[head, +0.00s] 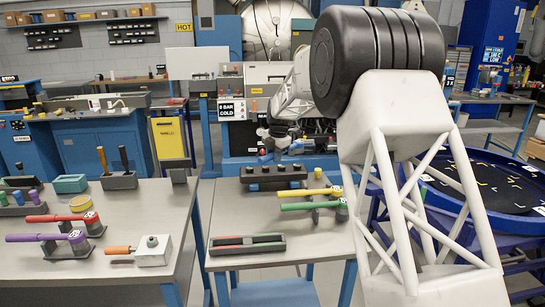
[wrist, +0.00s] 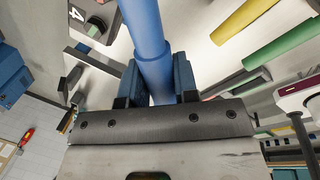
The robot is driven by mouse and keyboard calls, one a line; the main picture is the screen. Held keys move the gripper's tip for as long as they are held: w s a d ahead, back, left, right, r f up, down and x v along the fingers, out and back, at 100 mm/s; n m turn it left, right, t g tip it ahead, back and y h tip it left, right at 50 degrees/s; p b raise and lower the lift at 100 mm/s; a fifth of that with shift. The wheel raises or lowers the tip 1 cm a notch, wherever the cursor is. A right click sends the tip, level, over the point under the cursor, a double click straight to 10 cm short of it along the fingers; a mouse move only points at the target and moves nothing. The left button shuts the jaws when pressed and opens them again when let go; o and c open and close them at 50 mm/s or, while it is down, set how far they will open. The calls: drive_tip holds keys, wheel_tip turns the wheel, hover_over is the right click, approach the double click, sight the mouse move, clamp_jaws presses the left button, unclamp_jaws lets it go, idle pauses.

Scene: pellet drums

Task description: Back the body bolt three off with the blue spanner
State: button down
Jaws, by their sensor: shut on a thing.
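My gripper is shut on the blue spanner (wrist: 148,35). In the wrist view the spanner's round blue handle passes between the two fingers (wrist: 158,85) and runs up out of the picture. In the head view my gripper (head: 273,150) is small, above the far part of the middle bench; small blue parts show there, but I cannot tell which belong to the spanner. The spanner's head is not clearly visible. I cannot pick out body bolt three in either view. A dark fitting with the label 4 (wrist: 77,14) is at the top left of the wrist view.
A dark block (head: 262,177), a yellow spanner (head: 305,192) and a green spanner (head: 307,206) are on the middle bench, with a long tray (head: 217,247) in front. A left bench holds red (head: 55,218) and purple (head: 35,238) spanners. A blue-rimmed round table (head: 535,212) stands right.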

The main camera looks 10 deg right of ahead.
drive_tip(key=shift+f, duration=3.95)
idle(1.5)
drive_tip(key=shift+s+d+n, duration=0.9)
drive_tip(key=shift+d+n, duration=0.05)
drive_tip(key=shift+n, duration=0.05)
idle(1.5)
